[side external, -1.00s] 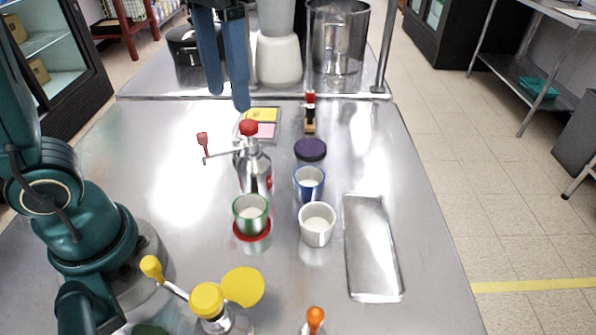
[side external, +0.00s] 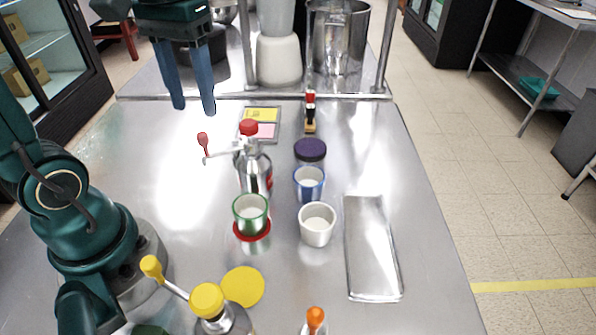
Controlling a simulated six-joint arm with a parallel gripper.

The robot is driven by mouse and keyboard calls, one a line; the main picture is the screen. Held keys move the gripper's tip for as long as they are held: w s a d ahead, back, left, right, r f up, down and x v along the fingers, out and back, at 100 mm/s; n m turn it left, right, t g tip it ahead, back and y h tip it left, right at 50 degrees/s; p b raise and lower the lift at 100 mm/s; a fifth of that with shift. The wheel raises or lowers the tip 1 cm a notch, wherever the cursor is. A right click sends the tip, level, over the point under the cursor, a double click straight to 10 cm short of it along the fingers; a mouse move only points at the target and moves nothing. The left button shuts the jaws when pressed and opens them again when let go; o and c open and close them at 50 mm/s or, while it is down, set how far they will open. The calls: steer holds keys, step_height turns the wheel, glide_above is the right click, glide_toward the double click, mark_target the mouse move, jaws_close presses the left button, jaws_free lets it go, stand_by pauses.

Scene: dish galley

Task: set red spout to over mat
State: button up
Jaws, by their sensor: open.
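The red spout (side external: 203,139) is a small red tab at the end of a thin metal arm, which juts left from a silver bottle (side external: 253,172) with a red knob (side external: 249,127) on top. My gripper (side external: 194,108) is open and empty, its two blue fingers pointing down above and slightly left of the red tab, apart from it. A red round mat (side external: 252,241) lies in front of the bottle, mostly hidden under a green-rimmed cup (side external: 250,213) that stands on it. A yellow round mat (side external: 243,285) lies bare nearer the camera.
A yellow-topped bottle (side external: 208,301) is in front. The table left of the bottle is clear.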

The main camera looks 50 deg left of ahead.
mark_target(202, 134)
steer(key=shift+f, duration=2.65)
jaws_close()
